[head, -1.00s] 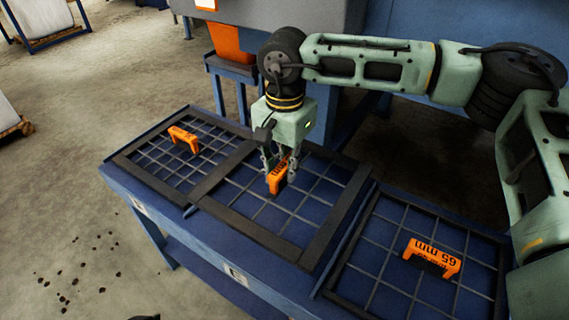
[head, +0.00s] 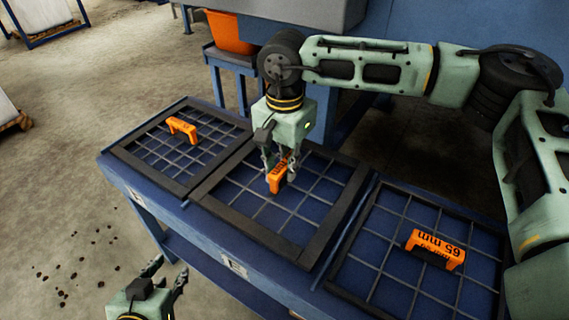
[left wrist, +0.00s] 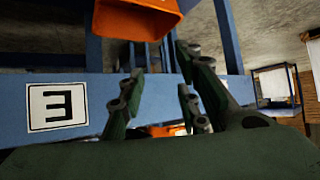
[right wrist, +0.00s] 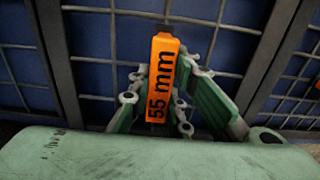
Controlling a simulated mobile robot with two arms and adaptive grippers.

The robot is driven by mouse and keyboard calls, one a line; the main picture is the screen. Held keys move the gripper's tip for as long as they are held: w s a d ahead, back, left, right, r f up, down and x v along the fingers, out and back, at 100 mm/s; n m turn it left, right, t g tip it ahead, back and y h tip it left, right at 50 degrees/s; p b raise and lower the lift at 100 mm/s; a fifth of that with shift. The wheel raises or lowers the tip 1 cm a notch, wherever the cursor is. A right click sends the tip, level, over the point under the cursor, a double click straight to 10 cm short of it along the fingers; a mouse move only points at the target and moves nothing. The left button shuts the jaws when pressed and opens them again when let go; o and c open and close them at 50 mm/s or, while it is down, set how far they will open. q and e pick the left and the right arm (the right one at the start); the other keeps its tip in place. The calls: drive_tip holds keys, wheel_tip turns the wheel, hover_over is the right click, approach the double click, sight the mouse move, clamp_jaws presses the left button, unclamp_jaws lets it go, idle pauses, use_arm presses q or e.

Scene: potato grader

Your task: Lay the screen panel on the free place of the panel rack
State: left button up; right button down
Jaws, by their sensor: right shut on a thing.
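The screen panel (head: 325,234) is a dark square frame with a wire grid and an orange handle (head: 277,178), marked 55 mm in the right wrist view (right wrist: 160,80). My right gripper (head: 278,166) is shut on this handle from above. The panel lies flat over the middle place of the panel rack (head: 185,222), between two other panels. I cannot tell whether it touches the rack bed. My left gripper (head: 168,274) is open and empty, low in front of the rack. In the left wrist view its fingers (left wrist: 160,85) stand apart before the rack's front rail.
A panel with an orange handle (head: 183,130) lies in the left place. Another, with a 65 mm handle (head: 436,249), lies in the right place. An orange bin (head: 231,33) stands behind the rack.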

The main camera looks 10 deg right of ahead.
drive_tip(key=shift+f+b, duration=0.35)
drive_tip(key=shift+f, duration=0.15)
use_arm(q)
drive_tip(key=shift+w+d+r+t+h, duration=0.15)
drive_tip(key=shift+w+d+r+t, duration=0.05)
drive_tip(key=shift+w+r+t, duration=0.4)
drive_tip(key=shift+w+d+r+t+h, duration=0.1)
drive_tip(key=shift+w+d+r+t, duration=0.25)
drive_tip(key=shift+r, duration=0.35)
drive_tip(key=shift+w+d+r+t+h, duration=0.1)
drive_tip(key=shift+w+r+t+h, duration=0.05)
drive_tip(key=shift+w+r+t, duration=0.4)
use_arm(e)
drive_tip(key=shift+f, duration=0.15)
use_arm(q)
drive_tip(key=shift+w+d+r, duration=0.15)
drive_tip(key=shift+w+r, duration=0.15)
drive_tip(key=shift+r, duration=0.35)
use_arm(e)
drive_tip(key=shift+f, duration=0.2)
use_arm(q)
drive_tip(key=shift+w+r+t, duration=0.2)
drive_tip(key=shift+r+t, duration=0.1)
use_arm(e)
drive_tip(key=shift+f, duration=0.1)
